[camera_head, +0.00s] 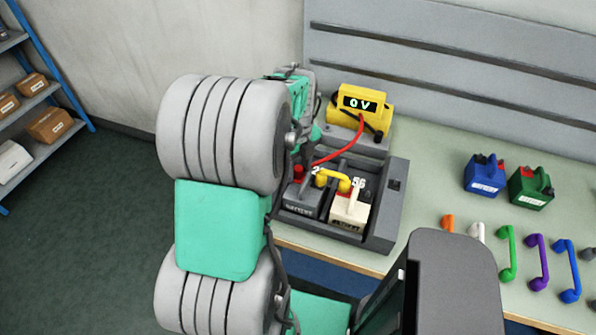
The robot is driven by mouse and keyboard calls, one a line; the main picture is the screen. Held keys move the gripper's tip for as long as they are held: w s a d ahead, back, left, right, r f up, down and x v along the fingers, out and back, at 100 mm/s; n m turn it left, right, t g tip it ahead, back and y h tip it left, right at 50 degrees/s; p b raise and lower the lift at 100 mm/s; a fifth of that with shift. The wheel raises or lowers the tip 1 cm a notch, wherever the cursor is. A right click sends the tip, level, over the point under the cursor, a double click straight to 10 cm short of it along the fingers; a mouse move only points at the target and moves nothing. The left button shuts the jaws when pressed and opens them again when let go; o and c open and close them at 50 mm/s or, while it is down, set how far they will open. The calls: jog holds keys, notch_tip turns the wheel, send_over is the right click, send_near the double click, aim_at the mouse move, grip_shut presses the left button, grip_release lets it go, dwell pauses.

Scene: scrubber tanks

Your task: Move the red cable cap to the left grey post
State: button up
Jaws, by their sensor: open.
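A red cable runs from the yellow meter (361,104) down to the left. At its end a red cable cap (298,171) shows at the back left of the grey battery (302,199). I cannot tell whether the cap sits on a post. The left grey post cannot be made out clearly. A yellow link (334,179) reaches from the grey battery to the white battery (350,207). My gripper (303,150) is above and close to the red cap, partly hidden by my arm. It is open; its fingertips are hard to see.
The batteries stand in a dark grey tray (382,222) on the bench (430,190). Blue (485,175) and green (531,187) batteries stand at the right. Several coloured links (507,255) lie in front of them. The meter reads "0V". My arm blocks the left of the tray.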

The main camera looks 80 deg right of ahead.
aim_at(298, 168)
jog(key=shift+c, duration=0.3)
grip_shut()
dwell(0.3)
dwell(0.3)
jog(key=shift+r, duration=0.15)
dwell(0.6)
jog(key=shift+r+p, duration=2.15)
jog(key=shift+r, duration=0.7)
